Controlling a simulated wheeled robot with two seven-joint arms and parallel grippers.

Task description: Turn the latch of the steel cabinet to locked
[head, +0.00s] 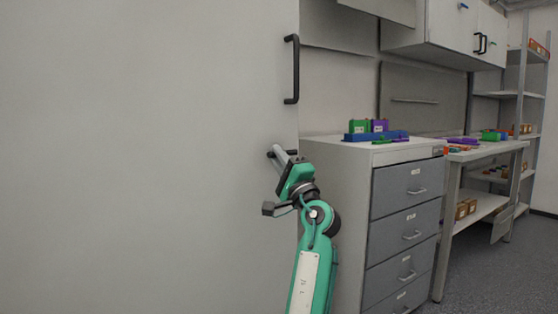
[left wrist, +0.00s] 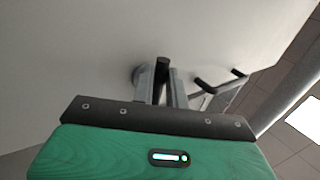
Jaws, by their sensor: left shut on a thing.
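The steel cabinet (head: 150,150) is a large pale grey door face filling the left of the head view; its surface also fills the upper left of the left wrist view (left wrist: 80,60). Its latch (head: 271,155) is a small black lever near the door's right edge, below the door handle. My left gripper (head: 281,153) is at the latch. In the left wrist view the two grey fingers (left wrist: 161,84) are shut around the black latch (left wrist: 162,65). The fingers hide much of the latch, and I cannot read its locked or unlocked position. My right gripper is not in view.
A black door handle (head: 293,69) stands out above the latch; it also shows in the left wrist view (left wrist: 219,82). A grey drawer unit (head: 405,190) stands right of the cabinet, with a blue rack (head: 375,135) on top. A workbench (head: 490,150) and shelves lie beyond. Floor is open at lower right.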

